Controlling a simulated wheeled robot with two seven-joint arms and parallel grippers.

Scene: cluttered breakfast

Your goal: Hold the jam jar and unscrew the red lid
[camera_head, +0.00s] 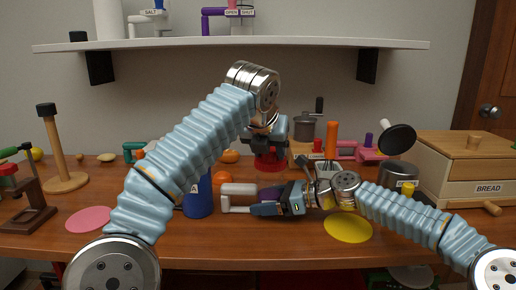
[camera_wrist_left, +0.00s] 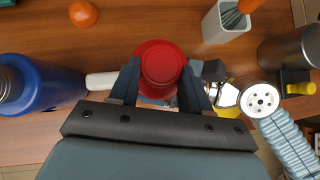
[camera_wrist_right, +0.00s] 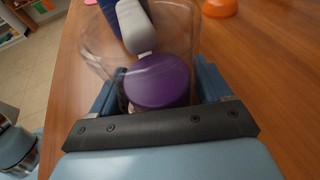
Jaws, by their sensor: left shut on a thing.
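The red lid (camera_head: 270,162) is under my left gripper (camera_head: 270,150) in the head view. In the left wrist view the round red lid (camera_wrist_left: 160,65) sits between the fingers of my left gripper (camera_wrist_left: 160,88), which is shut on it. The clear jam jar with purple jam (camera_head: 270,193) is below the lid. My right gripper (camera_head: 262,208) reaches it from the right. In the right wrist view the purple jam (camera_wrist_right: 160,82) shows through clear glass between the fingers of my right gripper (camera_wrist_right: 158,95), shut on the jar. I cannot tell whether lid and jar touch.
A blue flask (camera_head: 198,200) and a pale handle (camera_head: 238,190) stand close left of the jar. A yellow disc (camera_head: 348,228) and pink disc (camera_head: 88,219) lie on the table. A bread box (camera_head: 470,165) stands right; a shelf (camera_head: 230,45) spans above.

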